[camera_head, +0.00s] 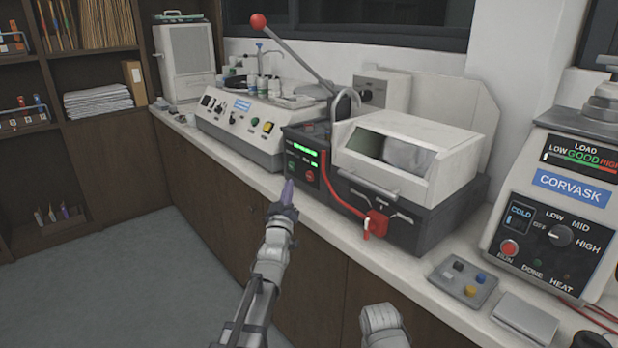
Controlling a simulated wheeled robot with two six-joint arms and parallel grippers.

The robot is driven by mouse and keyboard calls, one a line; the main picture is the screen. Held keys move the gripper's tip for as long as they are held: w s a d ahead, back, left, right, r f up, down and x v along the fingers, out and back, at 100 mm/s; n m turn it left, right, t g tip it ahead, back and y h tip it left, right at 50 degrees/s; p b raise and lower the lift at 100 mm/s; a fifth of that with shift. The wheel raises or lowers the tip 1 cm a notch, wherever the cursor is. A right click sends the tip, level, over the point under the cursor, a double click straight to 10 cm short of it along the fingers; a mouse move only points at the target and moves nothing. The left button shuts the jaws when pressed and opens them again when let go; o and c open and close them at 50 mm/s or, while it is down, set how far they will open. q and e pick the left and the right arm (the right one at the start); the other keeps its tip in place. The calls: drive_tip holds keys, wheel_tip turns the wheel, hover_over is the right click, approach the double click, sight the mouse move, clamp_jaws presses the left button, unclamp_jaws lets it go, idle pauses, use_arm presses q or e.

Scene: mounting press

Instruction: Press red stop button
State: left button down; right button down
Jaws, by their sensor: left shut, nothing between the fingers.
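A dark machine with a white hood (410,150) stands on the counter. Its front panel (303,160) has a lit green display and small buttons below it. A small reddish button (309,177) sits at the panel's lower right; its label is too small to read. My left gripper (288,188) is shut and empty, with its purple-grey tips pointing up in front of the panel's lower left edge. I cannot tell how far the tips are from the panel. Part of my right arm shows at the bottom, but its gripper is not visible.
A red lever handle (376,224) sticks out at the machine's front. A long lever with a red knob (258,21) rises behind it. A polisher (240,125) stands to the left. At right, the CORVASK press (558,215) has a red RUN button (509,248). A grey button box (463,281) lies nearby.

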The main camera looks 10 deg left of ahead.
use_arm(q)
drive_tip(key=shift+w+d, duration=0.7)
drive_tip(key=shift+w, duration=0.15)
drive_tip(key=shift+w+d, duration=0.65)
drive_tip(key=shift+w, duration=0.2)
drive_tip(key=shift+w+d, duration=0.1)
drive_tip(key=shift+w, duration=0.05)
idle(0.8)
drive_tip(key=shift+w+d, duration=0.15)
drive_tip(key=shift+w, duration=0.05)
drive_tip(key=shift+w+d, duration=0.2)
drive_tip(key=shift+w, duration=0.1)
idle(0.8)
drive_tip(key=shift+s, duration=0.1)
drive_tip(key=shift+s+a, duration=0.45)
drive_tip(key=shift+s, duration=0.1)
idle(0.3)
drive_tip(key=shift+s+a, duration=0.8)
drive_tip(key=shift+s, duration=0.2)
drive_tip(key=shift+s+a, duration=0.75)
drive_tip(key=shift+s, duration=0.25)
